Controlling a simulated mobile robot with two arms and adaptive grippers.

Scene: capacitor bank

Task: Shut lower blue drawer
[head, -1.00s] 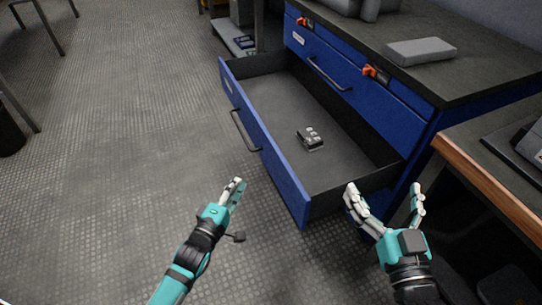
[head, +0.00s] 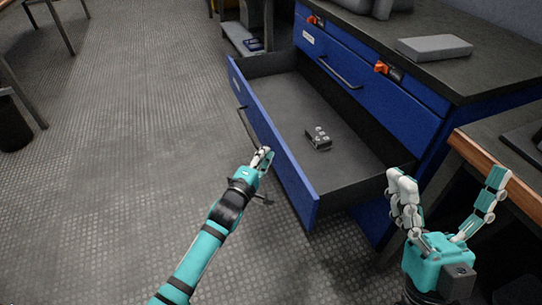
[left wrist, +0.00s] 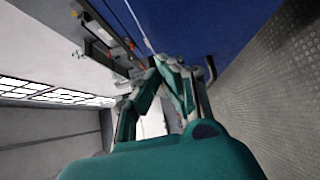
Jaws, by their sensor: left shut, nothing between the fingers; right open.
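The lower blue drawer (head: 281,152) stands pulled out of the blue cabinet, with its dark inside showing in the head view. Its blue front also fills the top of the left wrist view (left wrist: 215,28). A dark bar handle (head: 247,128) is on the front. A small grey device with knobs (head: 318,138) lies in the drawer. My left gripper (head: 265,155) is shut and empty, close to the outer face of the drawer front, right of the handle; I cannot tell whether it touches. My right gripper (head: 447,190) is open and empty, beside the drawer's near right corner.
A grey box (head: 434,47) lies on the cabinet top. A wood-edged bench (head: 500,165) stands close at the right. The floor (head: 130,140) left of the drawer is open.

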